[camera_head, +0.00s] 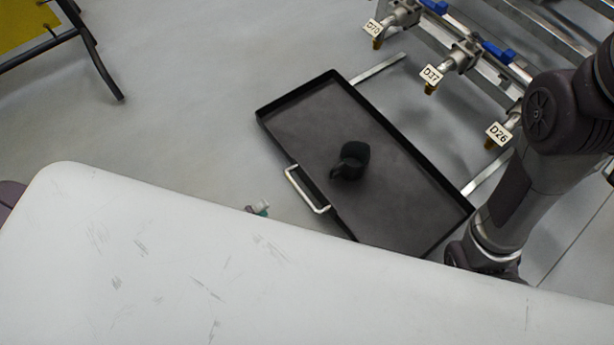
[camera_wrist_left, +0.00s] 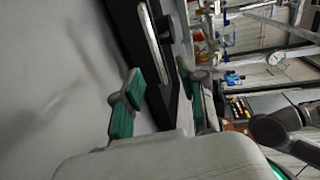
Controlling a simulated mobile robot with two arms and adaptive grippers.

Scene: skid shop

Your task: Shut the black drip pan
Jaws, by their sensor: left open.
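The black drip pan (camera_head: 395,215) is pulled out on its pale rails, with its silver handle (camera_head: 305,190) on the lower-left side. A dark cup-like thing (camera_head: 349,160) is in the pan. The handle (camera_wrist_left: 153,38) and the pan's dark front (camera_wrist_left: 127,28) show just beyond the fingertips. My right arm reaches down at the right; its gripper is hidden.
Valves with tags D70 (camera_head: 372,27), D37 (camera_head: 431,74) and D26 (camera_head: 498,133) line the metal frame above the pan. A yellow panel on dark legs (camera_head: 95,60) stands at upper left. The grey floor left of the pan is clear. A pale scratched surface blocks the lower view.

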